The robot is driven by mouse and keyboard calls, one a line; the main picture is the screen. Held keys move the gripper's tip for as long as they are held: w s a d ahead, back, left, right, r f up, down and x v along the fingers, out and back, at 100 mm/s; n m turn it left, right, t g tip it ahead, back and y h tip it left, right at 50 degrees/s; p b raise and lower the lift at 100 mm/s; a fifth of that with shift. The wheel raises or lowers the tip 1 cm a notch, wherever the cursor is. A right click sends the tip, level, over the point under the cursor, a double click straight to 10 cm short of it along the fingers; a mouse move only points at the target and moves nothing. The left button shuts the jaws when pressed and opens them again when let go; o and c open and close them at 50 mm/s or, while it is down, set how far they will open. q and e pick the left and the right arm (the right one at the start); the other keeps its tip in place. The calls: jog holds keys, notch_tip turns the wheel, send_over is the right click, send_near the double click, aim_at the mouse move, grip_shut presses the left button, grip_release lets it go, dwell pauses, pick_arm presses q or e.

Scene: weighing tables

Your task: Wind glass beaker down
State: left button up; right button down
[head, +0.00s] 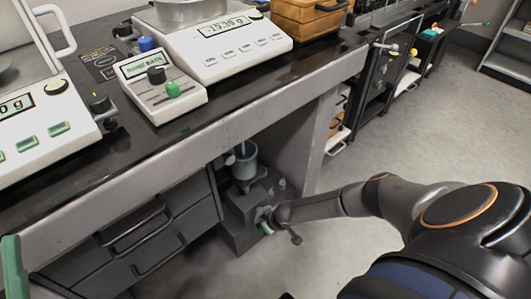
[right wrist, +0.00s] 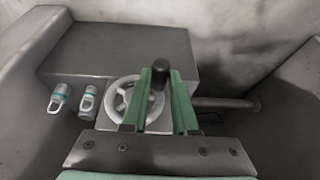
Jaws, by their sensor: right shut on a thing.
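The glass beaker (head: 245,162), a bluish cylinder, stands upright on a dark grey jack-like device (head: 240,210) under the table; its upper end is close below the table edge. In the right wrist view the device (right wrist: 125,50) has a pale handwheel (right wrist: 113,103) with a dark upright knob (right wrist: 158,76). My right gripper (right wrist: 161,85) is shut on the knob, its green fingers on either side. In the head view my right gripper (head: 267,220) is small at the device's front. A green piece (head: 12,268) at the left edge looks like my left gripper; its jaws cannot be made out.
The black-topped table (head: 240,90) carries balances (head: 215,40) and a small control box (head: 160,85) above the device. Drawers (head: 140,240) stand left of the device and a table leg (head: 320,140) right of it. Open floor (head: 400,130) lies to the right.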

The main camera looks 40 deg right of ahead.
jog(key=shift+s+a+h+p, duration=0.15)
jog(key=shift+h+p, duration=0.45)
jog(key=shift+p, duration=0.1)
jog(key=shift+f+h, duration=0.2)
jog(key=shift+h, duration=0.1)
jog(key=shift+f+n+h+p, duration=0.3)
jog(key=shift+h, duration=0.3)
jog(key=shift+f+h+b, duration=0.4)
jog(key=shift+h+b, duration=0.15)
jog(key=shift+h, duration=0.45)
pick_arm(q)
jog(key=shift+a+r, duration=0.2)
jog(key=shift+r, duration=0.45)
pick_arm(e)
jog(key=shift+d+n+h, duration=0.2)
jog(key=shift+n+h, duration=0.1)
pick_arm(q)
jog(key=shift+d+f+b, duration=0.1)
jog(key=shift+b, duration=0.2)
pick_arm(e)
jog(key=c, duration=0.7)
grip_release()
